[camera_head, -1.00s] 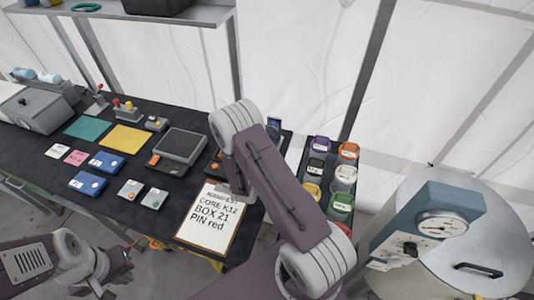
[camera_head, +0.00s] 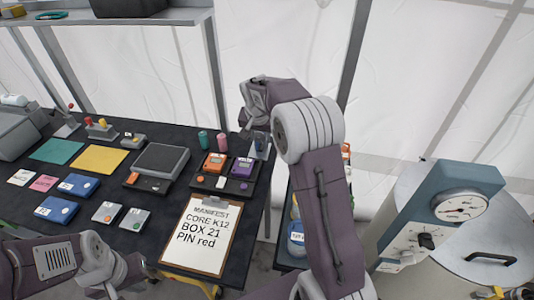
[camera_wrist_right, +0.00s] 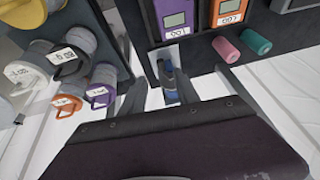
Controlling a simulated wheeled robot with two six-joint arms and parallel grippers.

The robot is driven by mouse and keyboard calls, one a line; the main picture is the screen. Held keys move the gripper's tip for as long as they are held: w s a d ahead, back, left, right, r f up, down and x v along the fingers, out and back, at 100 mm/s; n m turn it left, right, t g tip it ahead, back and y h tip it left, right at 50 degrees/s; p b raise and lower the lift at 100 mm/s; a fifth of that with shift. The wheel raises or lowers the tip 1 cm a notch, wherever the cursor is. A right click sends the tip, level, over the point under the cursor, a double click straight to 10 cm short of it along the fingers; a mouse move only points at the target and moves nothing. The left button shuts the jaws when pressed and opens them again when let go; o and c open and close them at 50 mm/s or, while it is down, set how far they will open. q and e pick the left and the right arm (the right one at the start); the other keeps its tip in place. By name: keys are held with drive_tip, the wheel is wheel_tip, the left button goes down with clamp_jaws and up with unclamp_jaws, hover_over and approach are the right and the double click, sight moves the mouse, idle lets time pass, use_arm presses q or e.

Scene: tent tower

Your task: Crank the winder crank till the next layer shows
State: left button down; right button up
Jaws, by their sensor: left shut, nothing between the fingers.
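I cannot pick out the winder crank for certain. A small blue-capped piece on a grey bracket (camera_head: 258,143) stands at the table's right back corner; in the right wrist view the blue piece (camera_wrist_right: 170,84) lies between my fingers, apparently without being gripped. My right gripper (camera_head: 268,100) is over that corner, partly hidden by its own wrist; its fingers (camera_wrist_right: 182,92) are spread. My left gripper (camera_head: 128,278) is low at the table's front left, shut and empty, its fingertips barely showing.
The dark table holds a manifest clipboard (camera_head: 202,233), an orange device (camera_head: 214,165), a purple device (camera_head: 242,168) and several coloured boxes. Labelled jars (camera_wrist_right: 75,70) sit beside it, largely behind my right arm in the head view. A blue gauge panel (camera_head: 440,205) and metal drum (camera_head: 500,235) stand right.

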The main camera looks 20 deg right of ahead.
sight(261, 149)
drive_tip(key=x, duration=0.9)
drive_tip(key=shift+p, duration=0.4)
clamp_jaws()
